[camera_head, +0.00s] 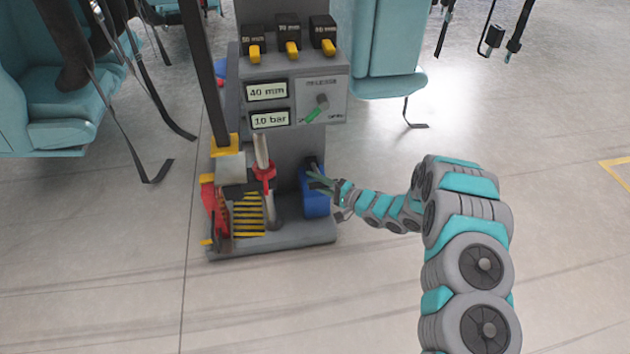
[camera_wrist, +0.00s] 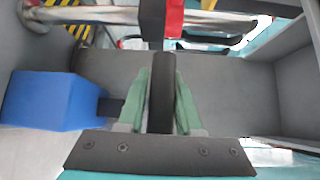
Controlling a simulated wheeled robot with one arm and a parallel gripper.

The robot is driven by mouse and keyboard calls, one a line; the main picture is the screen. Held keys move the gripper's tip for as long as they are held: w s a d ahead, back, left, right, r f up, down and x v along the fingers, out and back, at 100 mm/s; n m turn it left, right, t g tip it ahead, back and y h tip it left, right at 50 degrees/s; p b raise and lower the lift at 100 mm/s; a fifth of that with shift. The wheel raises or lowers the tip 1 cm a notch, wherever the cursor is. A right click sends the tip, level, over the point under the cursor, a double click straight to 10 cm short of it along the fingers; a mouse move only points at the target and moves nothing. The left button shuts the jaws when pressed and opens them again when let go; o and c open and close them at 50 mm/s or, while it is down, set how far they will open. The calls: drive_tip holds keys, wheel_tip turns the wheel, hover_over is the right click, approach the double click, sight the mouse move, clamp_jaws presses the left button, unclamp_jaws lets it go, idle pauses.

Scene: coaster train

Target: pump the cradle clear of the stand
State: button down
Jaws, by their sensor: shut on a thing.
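My gripper (camera_head: 322,181) reaches in from the right, low beside the grey stand (camera_head: 290,238). In the wrist view its green fingers (camera_wrist: 163,75) are closed on both sides of a black upright bar, the pump handle (camera_wrist: 161,95). A dark handle end (camera_head: 312,163) shows above the blue block (camera_head: 316,200) in the head view. The cradle appears to be the grey block (camera_head: 231,166) at the left of the stand, beside a metal post with a red collar (camera_head: 264,172). I cannot tell whether it is clear of the stand.
Two displays read 40 mm (camera_head: 267,91) and 10 bar (camera_head: 270,118). Three black blocks with yellow tabs (camera_head: 289,38) stand on top. Teal seats (camera_head: 385,50) with hanging straps flank the stand. The floor (camera_head: 300,300) in front is clear.

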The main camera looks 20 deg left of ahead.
drive_tip(key=shift+r, duration=0.1)
idle(0.6)
drive_tip(key=f, duration=0.2)
drive_tip(key=s+f, duration=0.1)
drive_tip(key=shift+d+f, duration=0.4)
drive_tip(key=c, duration=0.6)
unclamp_jaws()
drive_tip(key=v, duration=0.7)
drive_tip(key=shift+s+d, duration=0.2)
drive_tip(key=shift+d, duration=0.2)
idle(1.1)
